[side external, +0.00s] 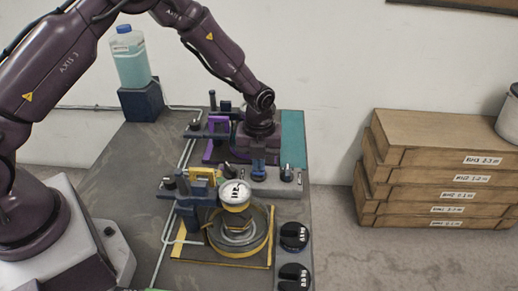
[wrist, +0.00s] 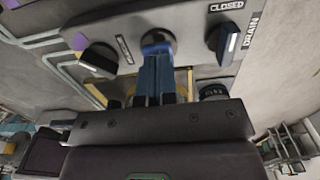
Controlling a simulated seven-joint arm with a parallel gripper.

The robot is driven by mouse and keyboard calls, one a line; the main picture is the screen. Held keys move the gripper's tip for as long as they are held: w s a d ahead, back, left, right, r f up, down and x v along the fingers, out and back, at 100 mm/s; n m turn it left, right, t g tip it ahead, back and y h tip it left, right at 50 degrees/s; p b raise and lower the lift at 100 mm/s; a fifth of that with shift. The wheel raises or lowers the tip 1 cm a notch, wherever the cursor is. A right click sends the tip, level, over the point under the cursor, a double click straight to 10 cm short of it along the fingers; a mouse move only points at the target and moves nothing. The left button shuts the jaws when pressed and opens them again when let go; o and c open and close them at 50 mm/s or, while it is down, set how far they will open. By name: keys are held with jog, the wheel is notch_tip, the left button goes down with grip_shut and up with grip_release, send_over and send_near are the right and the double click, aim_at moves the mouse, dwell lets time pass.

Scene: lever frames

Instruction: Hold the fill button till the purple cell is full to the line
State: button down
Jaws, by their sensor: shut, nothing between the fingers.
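My gripper (side external: 258,167) is shut and empty, pointing down at the grey control panel (side external: 268,187). In the wrist view its blue fingers (wrist: 154,68) reach to the round blue button (wrist: 157,42) in the middle of the panel. The tips appear to be on the button; how far it is pressed cannot be told. A black knob with a purple mark (wrist: 98,58) is left of the button. The drain knob (wrist: 223,45), labelled CLOSED, is right of it. A purple frame (side external: 217,126) stands behind the panel; my wrist hides the purple cell and its level.
A yellow-framed station with a white-topped round container (side external: 235,194) stands in front of the panel. Two black knobs (side external: 294,236) are at its right. A bottle of teal liquid (side external: 131,62) stands on a dark block at the back left. Wooden boxes (side external: 440,170) are stacked at the right.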

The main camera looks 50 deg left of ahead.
jog(key=shift+f, duration=0.1)
jog(key=shift+f, duration=1.3)
jog(key=shift+s, duration=0.1)
jog(key=shift+a, duration=0.15)
dwell(2.1)
dwell(1.8)
notch_tip(320, 180, up, 15)
jog(key=w, duration=0.1)
jog(key=shift+d+r, duration=0.15)
jog(key=shift+d, duration=0.05)
jog(key=shift+w, duration=0.1)
dwell(0.5)
